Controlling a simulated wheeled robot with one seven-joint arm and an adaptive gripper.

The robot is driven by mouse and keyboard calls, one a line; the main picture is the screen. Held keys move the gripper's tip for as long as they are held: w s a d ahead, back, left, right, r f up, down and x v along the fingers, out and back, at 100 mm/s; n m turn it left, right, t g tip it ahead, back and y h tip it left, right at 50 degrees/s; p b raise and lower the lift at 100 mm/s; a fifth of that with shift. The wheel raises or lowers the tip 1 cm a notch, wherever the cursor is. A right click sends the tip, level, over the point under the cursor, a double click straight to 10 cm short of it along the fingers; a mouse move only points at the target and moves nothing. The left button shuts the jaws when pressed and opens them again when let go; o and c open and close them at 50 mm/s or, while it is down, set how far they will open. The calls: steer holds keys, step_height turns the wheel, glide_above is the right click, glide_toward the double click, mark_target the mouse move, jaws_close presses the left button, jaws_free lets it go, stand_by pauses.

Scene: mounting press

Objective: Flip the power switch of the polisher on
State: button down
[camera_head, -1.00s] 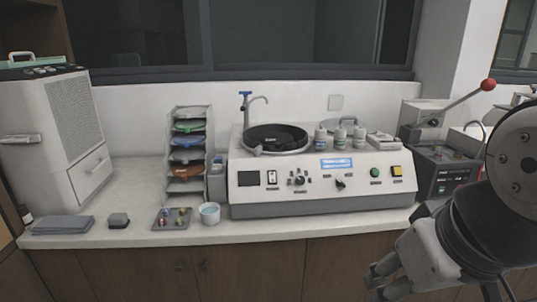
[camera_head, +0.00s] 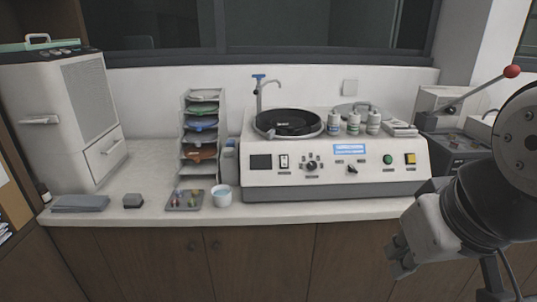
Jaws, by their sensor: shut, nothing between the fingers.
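The polisher (camera_head: 330,178) is a white console with a dark round platen (camera_head: 289,122) on top, standing on the counter in the middle of the view. Its power switch (camera_head: 284,161) is a small black-and-white rocker on the front panel, just right of a dark display. I cannot tell the rocker's position at this size. My gripper (camera_head: 398,259) is at the lower right, in front of the counter and below the polisher's right end. It is shut and empty, well apart from the switch.
A shelf rack of coloured discs (camera_head: 201,130), a white cup (camera_head: 222,194) and a small tray (camera_head: 184,207) stand left of the polisher. Bottles (camera_head: 353,123) stand on its top. A machine with a red-knobbed lever (camera_head: 512,71) is at the right. The counter's front edge (camera_head: 140,222) is clear.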

steer(key=w+a+f+n+t+y, duration=0.1)
steer(key=w+a+f+t, duration=0.2)
steer(key=w, duration=0.9)
steer(key=w+a+f+t+b, duration=0.1)
steer(key=w+a+f+t, duration=0.15)
steer(key=w, duration=0.95)
steer(key=w+a+f+n+t+y, duration=0.1)
steer(key=w+a+f+t, duration=0.2)
steer(key=w, duration=0.8)
steer(key=w+f+m+t+h, duration=0.1)
steer(key=w+f+m+t, duration=0.1)
steer(key=w+f+t, duration=0.2)
steer(key=shift+w+a+f+t+h, duration=0.15)
steer(key=shift+w+f+t+h, duration=0.05)
steer(key=shift+f+t+h, duration=0.2)
steer(key=shift+r, duration=0.1)
glide_toward(286, 157)
step_height(286, 157, up, 3)
steer(key=w, duration=0.2)
steer(key=shift+w+f+b, duration=0.3)
steer(key=shift+w+f, duration=1.05)
steer(key=shift+f, duration=0.05)
